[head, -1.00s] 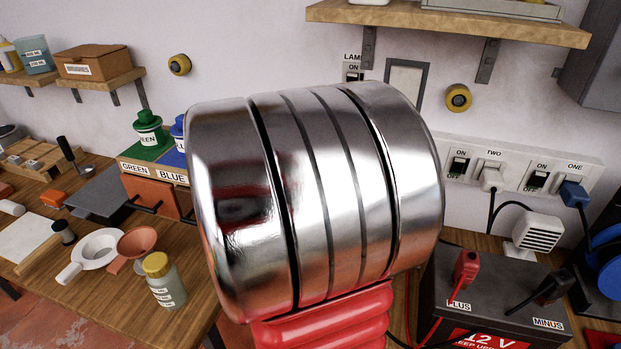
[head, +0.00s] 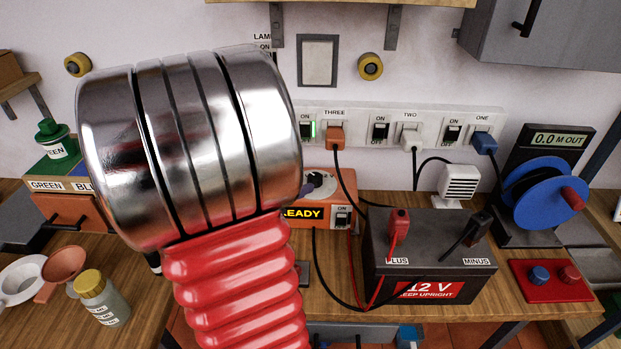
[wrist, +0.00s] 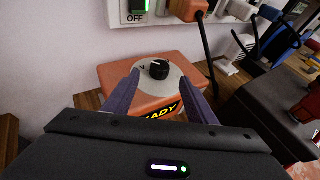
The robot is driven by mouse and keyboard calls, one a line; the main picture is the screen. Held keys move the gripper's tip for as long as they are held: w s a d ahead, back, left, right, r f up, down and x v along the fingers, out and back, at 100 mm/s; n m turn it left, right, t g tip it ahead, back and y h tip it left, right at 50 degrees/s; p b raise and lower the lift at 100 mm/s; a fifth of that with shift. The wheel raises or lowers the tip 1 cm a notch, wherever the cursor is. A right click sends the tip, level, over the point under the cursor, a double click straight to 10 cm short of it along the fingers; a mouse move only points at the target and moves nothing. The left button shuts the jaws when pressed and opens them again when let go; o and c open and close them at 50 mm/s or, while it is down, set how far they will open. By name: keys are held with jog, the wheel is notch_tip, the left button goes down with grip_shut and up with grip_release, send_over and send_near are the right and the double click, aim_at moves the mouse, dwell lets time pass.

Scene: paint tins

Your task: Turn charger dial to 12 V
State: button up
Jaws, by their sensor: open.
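The charger is an orange box (wrist: 142,98) with a round pale dial plate and a black knob (wrist: 159,69) in the middle of it. In the wrist view my gripper (wrist: 160,84) is open, its two purple fingers on either side of the near part of the dial plate. The knob lies between and just beyond the fingertips, with no clear contact. In the head view my arm hides much of the charger (head: 333,238); part of the pale plate and a yellow "READY" display show. The dial's voltage marks are too small to read.
A dark 12 V battery (head: 410,250) with red and black clamps stands right of the charger. A white socket strip (head: 355,117) with switches and plugs runs along the wall behind. Cables hang between them. A blue reel (head: 545,195) stands at far right.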

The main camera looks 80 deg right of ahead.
aim_at(312, 178)
jog(key=x, duration=0.8)
jog(key=shift+s, duration=0.15)
jog(key=c, duration=1)
